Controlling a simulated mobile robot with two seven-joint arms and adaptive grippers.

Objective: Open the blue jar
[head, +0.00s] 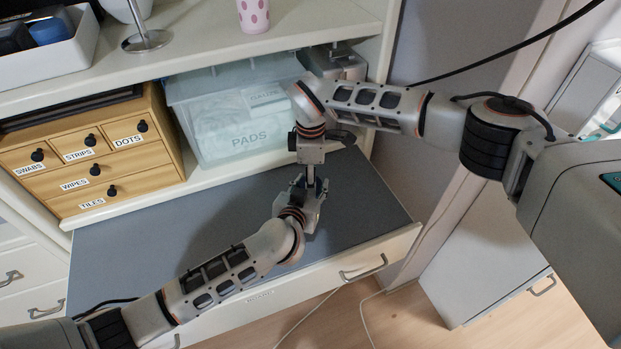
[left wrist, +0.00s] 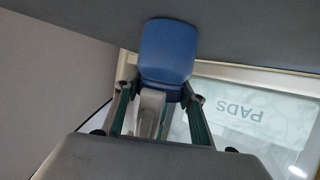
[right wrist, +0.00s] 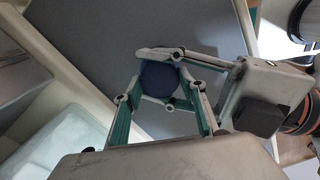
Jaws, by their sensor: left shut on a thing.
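The blue jar (left wrist: 168,52) shows in the left wrist view, which is upside down. Its dark blue round lid (right wrist: 159,79) shows from above in the right wrist view. My left gripper (head: 307,194) is shut on the jar, its fingers to both sides near the top. My right gripper (head: 311,176) points down from above, with its fingers apart on either side of the lid (right wrist: 163,92). I cannot tell whether they touch it. In the head view the grippers hide most of the jar, above the grey pull-out surface (head: 160,250).
A wooden drawer box (head: 115,170) with labelled drawers stands on the left. A clear bin marked PADS (head: 240,125) is behind the grippers. A pink spotted cup (head: 253,15) and a white tray (head: 60,60) are on the upper shelf. The grey surface is otherwise clear.

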